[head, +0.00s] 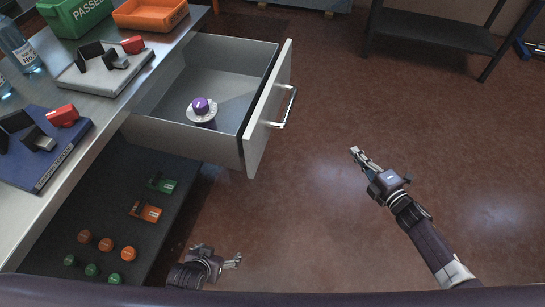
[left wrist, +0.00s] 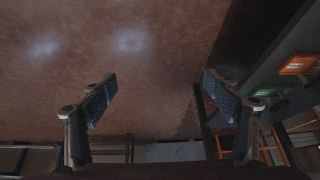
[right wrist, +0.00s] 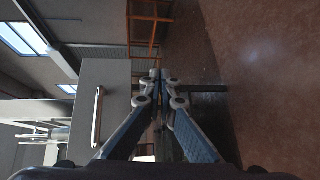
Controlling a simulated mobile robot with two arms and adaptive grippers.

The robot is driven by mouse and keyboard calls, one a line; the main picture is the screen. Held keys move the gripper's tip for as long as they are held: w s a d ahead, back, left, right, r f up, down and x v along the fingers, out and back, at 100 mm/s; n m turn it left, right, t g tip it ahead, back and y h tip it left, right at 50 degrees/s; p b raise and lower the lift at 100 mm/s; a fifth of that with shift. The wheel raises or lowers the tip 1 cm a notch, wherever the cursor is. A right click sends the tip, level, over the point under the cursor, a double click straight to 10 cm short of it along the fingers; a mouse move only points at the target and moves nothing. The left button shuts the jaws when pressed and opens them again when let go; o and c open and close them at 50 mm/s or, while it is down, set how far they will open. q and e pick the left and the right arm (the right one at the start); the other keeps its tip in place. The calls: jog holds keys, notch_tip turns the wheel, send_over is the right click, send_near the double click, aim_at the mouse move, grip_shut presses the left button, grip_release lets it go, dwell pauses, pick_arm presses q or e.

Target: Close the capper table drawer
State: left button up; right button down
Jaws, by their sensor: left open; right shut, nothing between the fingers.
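The capper table drawer (head: 215,88) is pulled out from under the steel tabletop in the head view. Its pale front panel (head: 262,118) carries a bar handle (head: 286,107). A white round object with a purple top (head: 201,108) stands inside. My right gripper (head: 356,152) is shut and empty, to the right of the drawer front and apart from it. The right wrist view also shows the drawer front (right wrist: 105,80) and handle (right wrist: 97,115). My left gripper (head: 236,261) is low, below the drawer in the picture; its open fingers show in the left wrist view (left wrist: 165,95).
A dark lower shelf (head: 115,210) bears several small coloured items. The brown floor (head: 390,110) right of the drawer is clear.

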jog(key=w+a+r+n+y+b, duration=0.2)
jog(key=a+r+n+y+b, duration=0.35)
jog(key=n, duration=0.35)
jog(key=n+g+y+b, duration=0.5)
jog(key=n+g+b, duration=0.45)
jog(key=n, duration=0.95)
send_near(262, 137)
jog(key=shift+g, duration=0.35)
jog(key=x, duration=0.6)
jog(key=shift+w+r, duration=0.1)
jog(key=shift+r, duration=0.05)
jog(key=shift+w+a, duration=0.15)
jog(key=shift+a, duration=0.35)
pick_arm(q)
jog(key=w+d+r+t, duration=0.1)
jog(key=w+r+t, duration=0.3)
jog(key=r, duration=0.9)
jog(key=shift+w+d+r+h, duration=0.25)
jog(key=shift+w+h, duration=0.15)
jog(key=shift+w, duration=0.65)
pick_arm(e)
jog(key=shift+a, duration=0.15)
